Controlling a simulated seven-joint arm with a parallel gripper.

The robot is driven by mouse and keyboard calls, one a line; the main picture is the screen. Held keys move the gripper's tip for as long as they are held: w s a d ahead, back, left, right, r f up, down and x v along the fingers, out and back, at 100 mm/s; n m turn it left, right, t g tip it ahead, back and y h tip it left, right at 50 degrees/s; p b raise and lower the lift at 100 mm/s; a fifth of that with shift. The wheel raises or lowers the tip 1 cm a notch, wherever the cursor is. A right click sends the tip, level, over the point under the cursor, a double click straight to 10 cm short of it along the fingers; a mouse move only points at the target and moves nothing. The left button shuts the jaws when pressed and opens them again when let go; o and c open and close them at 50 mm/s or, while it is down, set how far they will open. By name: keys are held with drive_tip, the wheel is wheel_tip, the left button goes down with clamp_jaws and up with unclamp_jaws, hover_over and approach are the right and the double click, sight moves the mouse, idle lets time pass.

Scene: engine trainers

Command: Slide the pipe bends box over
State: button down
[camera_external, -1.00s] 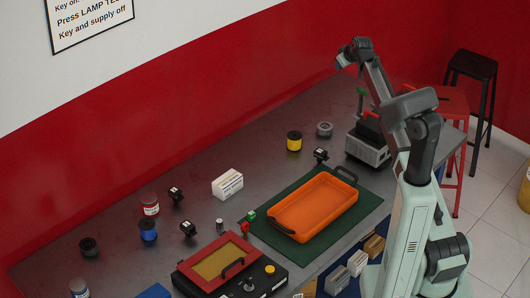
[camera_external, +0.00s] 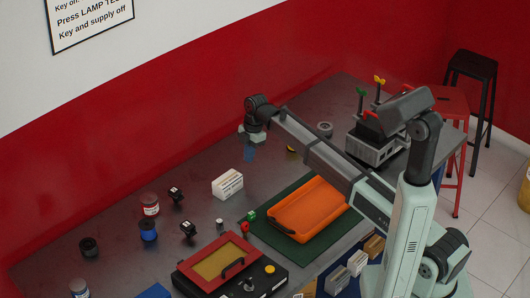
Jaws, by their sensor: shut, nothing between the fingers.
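A white box with printed sides (camera_external: 228,184) lies on the grey bench, left of the orange tray. Smaller white boxes (camera_external: 337,280) and tan boxes (camera_external: 374,246) stand at the front edge. The print is too small to read, so I cannot tell which box is marked pipe bends. My gripper (camera_external: 250,147) is shut and empty, over the back of the bench, beyond the white box and apart from it. Its fingertips are small and dark here.
The orange tray (camera_external: 305,208) lies on a green mat (camera_external: 265,232), partly behind my arm. A red-framed panel (camera_external: 220,262) is in front. Bare bench lies around the white box.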

sight(223, 182)
drive_tip(key=s+a, duration=0.9)
drive_tip(key=shift+s+f, duration=0.1)
drive_tip(key=shift+f, duration=0.05)
drive_tip(key=shift+d+f, duration=0.1)
drive_tip(key=shift+f, duration=0.7)
drive_tip(key=shift+f, duration=0.1)
